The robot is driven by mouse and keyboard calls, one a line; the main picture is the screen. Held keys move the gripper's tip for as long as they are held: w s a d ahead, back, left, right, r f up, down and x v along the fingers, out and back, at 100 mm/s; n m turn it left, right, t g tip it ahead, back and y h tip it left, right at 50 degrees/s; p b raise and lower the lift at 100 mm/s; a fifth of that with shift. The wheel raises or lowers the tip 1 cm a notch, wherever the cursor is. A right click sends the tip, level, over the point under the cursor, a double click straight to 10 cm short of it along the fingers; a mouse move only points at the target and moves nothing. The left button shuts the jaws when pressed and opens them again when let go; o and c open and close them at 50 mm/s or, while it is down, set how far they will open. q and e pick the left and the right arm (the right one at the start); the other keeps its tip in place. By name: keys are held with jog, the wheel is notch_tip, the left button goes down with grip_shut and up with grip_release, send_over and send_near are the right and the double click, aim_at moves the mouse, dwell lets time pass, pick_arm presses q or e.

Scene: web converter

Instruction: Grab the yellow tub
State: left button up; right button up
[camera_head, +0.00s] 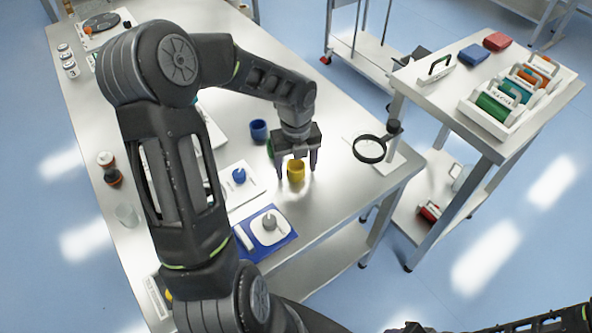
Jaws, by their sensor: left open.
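The yellow tub (296,171) stands on the metal table (335,195) right of the middle of its surface. My left gripper (296,173) is open and points down, with one finger on each side of the tub in the picture. I cannot tell whether the fingers touch it. The gripper's body hides part of the space behind the tub. Part of my right arm (520,322) shows at the bottom right edge; its gripper is not visible.
A blue cup (258,131) and a partly hidden green item stand behind the tub. A magnifier (369,149) stands to the right. A blue mat (279,240) with a white dish and a white tray (252,200) lie to the left. A side table (425,95) holds colored items.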

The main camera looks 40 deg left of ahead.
pick_arm(q)
jog(key=c, duration=1.4)
